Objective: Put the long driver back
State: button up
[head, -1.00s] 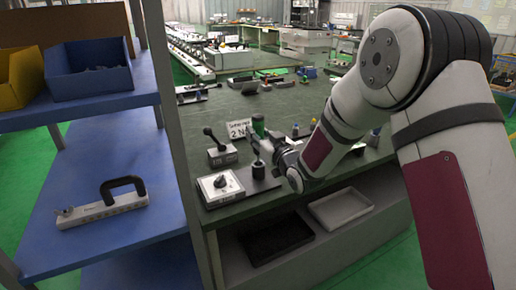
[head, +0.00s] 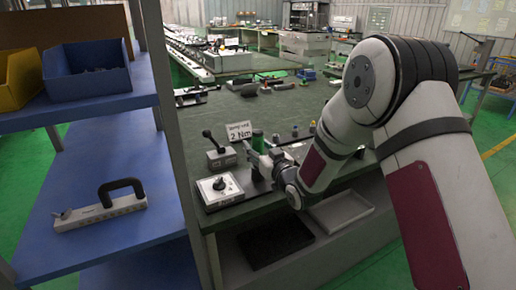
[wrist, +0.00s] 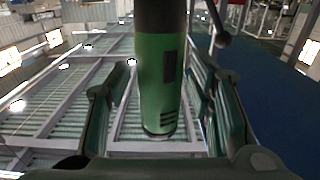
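The long driver has a green upper body (head: 258,141) and a dark lower part. It stands upright at the black holder's position, behind the controller box (head: 219,188) with a dial. My gripper (head: 267,165) is beside it and hides its lower part and the holder, so I cannot see how it is seated. In the wrist view the green driver (wrist: 160,85) is between the two fingers of my gripper (wrist: 160,88). Narrow gaps show on both sides of it, so the gripper looks open around it.
A "2 Nm" sign (head: 238,131) and a lever box (head: 219,158) stand close by. Small parts (head: 294,132) lie further right on the dark green bench. Shelf trays are below. A blue shelf (head: 160,195) with a handled bar (head: 100,208) is left.

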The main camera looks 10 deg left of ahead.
jog(key=shift+r, duration=0.1)
jog(key=shift+r, duration=0.2)
jog(key=v, duration=1.2)
jog(key=s+d+r+m+g+h, duration=0.25)
jog(key=s+d+r+h, duration=0.2)
jog(key=d, duration=0.35)
jog(key=s+d+r+m+g+h, duration=0.1)
jog(key=s+d+r+g+h, duration=0.3)
jog(key=d, duration=0.4)
jog(key=s+d+m+g, duration=0.1)
jog(key=s+d+g, duration=0.1)
jog(key=s, duration=1.3)
jog(key=s+d+r+m+g+h, duration=0.1)
jog(key=s+d+m+g, duration=0.1)
jog(key=s, duration=1.3)
jog(key=shift+s+d+g, duration=0.3)
jog(key=shift+d+g, duration=0.25)
jog(key=shift+g, duration=0.4)
